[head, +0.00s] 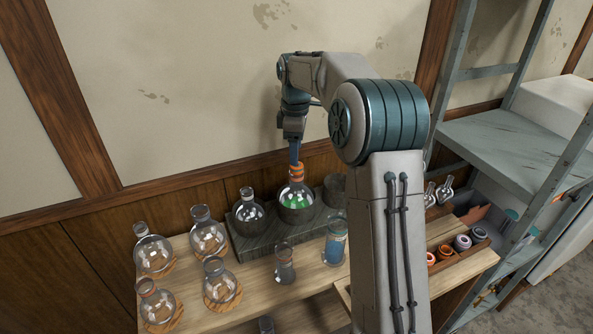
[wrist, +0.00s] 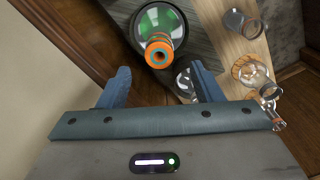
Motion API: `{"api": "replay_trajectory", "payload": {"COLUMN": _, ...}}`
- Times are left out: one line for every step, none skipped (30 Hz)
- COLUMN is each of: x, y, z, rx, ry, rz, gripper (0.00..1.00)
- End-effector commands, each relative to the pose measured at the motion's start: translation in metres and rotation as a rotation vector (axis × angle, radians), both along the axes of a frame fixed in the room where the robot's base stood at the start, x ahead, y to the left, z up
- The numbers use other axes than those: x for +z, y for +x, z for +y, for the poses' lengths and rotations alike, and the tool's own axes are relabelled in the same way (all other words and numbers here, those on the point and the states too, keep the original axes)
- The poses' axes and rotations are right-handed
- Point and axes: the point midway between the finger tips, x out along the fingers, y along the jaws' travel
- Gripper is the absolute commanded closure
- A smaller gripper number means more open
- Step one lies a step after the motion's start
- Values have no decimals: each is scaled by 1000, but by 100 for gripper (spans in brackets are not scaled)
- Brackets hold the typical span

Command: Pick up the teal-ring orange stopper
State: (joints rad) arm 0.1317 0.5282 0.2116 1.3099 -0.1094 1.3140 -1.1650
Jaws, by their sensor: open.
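The orange stopper with a teal ring (wrist: 160,50) sits in the neck of a round flask holding green liquid (wrist: 153,20) in the wrist view. In the head view the stopper (head: 297,172) shows as an orange band on top of the green flask (head: 296,205), which stands on the dark block. My gripper (head: 295,152) is just above the stopper in the head view. In the wrist view my gripper (wrist: 162,80) is open, with one finger to either side and the stopper roughly centred ahead of the gap. Nothing is held between the fingers.
Several clear flasks (head: 153,252) stand on cork rings at left. A beaker of blue liquid (head: 335,243) stands in front. A tray of stoppers (head: 456,262) lies at right.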

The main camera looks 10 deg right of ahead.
Motion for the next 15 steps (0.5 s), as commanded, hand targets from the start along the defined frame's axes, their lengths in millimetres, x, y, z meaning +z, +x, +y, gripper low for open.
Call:
{"api": "replay_trajectory", "payload": {"x": -5, "y": 0, "z": -1, "rx": -1, "ry": -1, "rz": 4, "gripper": 41}}
{"api": "replay_trajectory", "payload": {"x": -9, "y": -1, "z": -1, "rx": -1, "ry": -1, "rz": 4, "gripper": 41}}
{"api": "replay_trajectory", "payload": {"x": -15, "y": -1, "z": -1, "rx": -1, "ry": 0, "rz": 5, "gripper": 41}}
{"api": "replay_trajectory", "payload": {"x": -20, "y": 0, "z": -2, "rx": -1, "ry": 0, "rz": 5, "gripper": 41}}
{"api": "replay_trajectory", "payload": {"x": -25, "y": 0, "z": -2, "rx": -1, "ry": -1, "rz": 4, "gripper": 41}}
{"api": "replay_trajectory", "payload": {"x": -31, "y": 0, "z": -2, "rx": -1, "ry": -1, "rz": 4, "gripper": 41}}
{"api": "replay_trajectory", "payload": {"x": -35, "y": 0, "z": -2, "rx": -1, "ry": -1, "rz": 3, "gripper": 41}}
{"api": "replay_trajectory", "payload": {"x": -39, "y": 0, "z": -2, "rx": -1, "ry": -1, "rz": 4, "gripper": 41}}
{"api": "replay_trajectory", "payload": {"x": -43, "y": 0, "z": -2, "rx": -1, "ry": -1, "rz": 3, "gripper": 41}}
{"api": "replay_trajectory", "payload": {"x": -45, "y": 0, "z": -2, "rx": -1, "ry": -1, "rz": 3, "gripper": 41}}
{"api": "replay_trajectory", "payload": {"x": -47, "y": 0, "z": -2, "rx": -1, "ry": 0, "rz": 2, "gripper": 41}}
{"api": "replay_trajectory", "payload": {"x": -48, "y": 0, "z": -2, "rx": -1, "ry": 0, "rz": 2, "gripper": 41}}
{"api": "replay_trajectory", "payload": {"x": -49, "y": 0, "z": -2, "rx": -1, "ry": -1, "rz": 1, "gripper": 41}}
{"api": "replay_trajectory", "payload": {"x": -49, "y": 0, "z": -2, "rx": -1, "ry": -1, "rz": 1, "gripper": 41}}
{"api": "replay_trajectory", "payload": {"x": -49, "y": 0, "z": -2, "rx": -1, "ry": -1, "rz": 1, "gripper": 41}}
